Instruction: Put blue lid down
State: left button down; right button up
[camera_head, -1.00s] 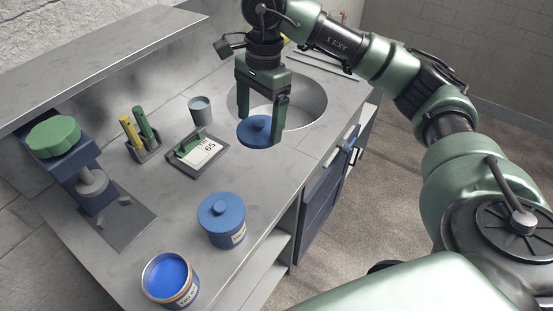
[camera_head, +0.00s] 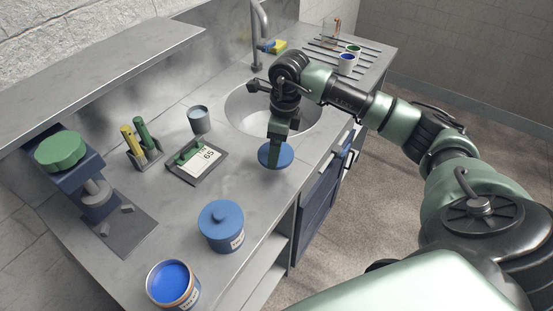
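The blue lid (camera_head: 284,157) is a round disc at the counter's front edge, before the sink. My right gripper (camera_head: 274,153) points down over it, seen edge-on; one finger crosses the lid and hides part of it. The gripper appears shut on the lid. I cannot tell whether the lid touches the counter. An open can with blue content (camera_head: 172,284) stands at the near edge. A blue jar with its own knobbed lid (camera_head: 221,225) stands just behind it. My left gripper is out of view.
The sink (camera_head: 240,107) with a tap (camera_head: 258,30) lies behind the gripper. A tray with a card (camera_head: 198,160), a grey cup (camera_head: 199,119), a marker holder (camera_head: 145,155) and a green-knobbed device (camera_head: 62,150) stand left. Counter between jar and lid is clear.

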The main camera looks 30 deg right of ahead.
aim_at(276, 171)
notch_tip(276, 171, down, 2)
jog(key=shift+f, duration=0.1)
notch_tip(276, 171, down, 4)
jog(key=shift+f+p, duration=0.1)
jog(key=shift+p, duration=0.55)
jog(key=shift+f, duration=0.25)
jog(key=shift+f, duration=0.2)
jog(key=o, duration=1.1)
jog(key=shift+o, duration=0.2)
jog(key=shift+r, duration=0.15)
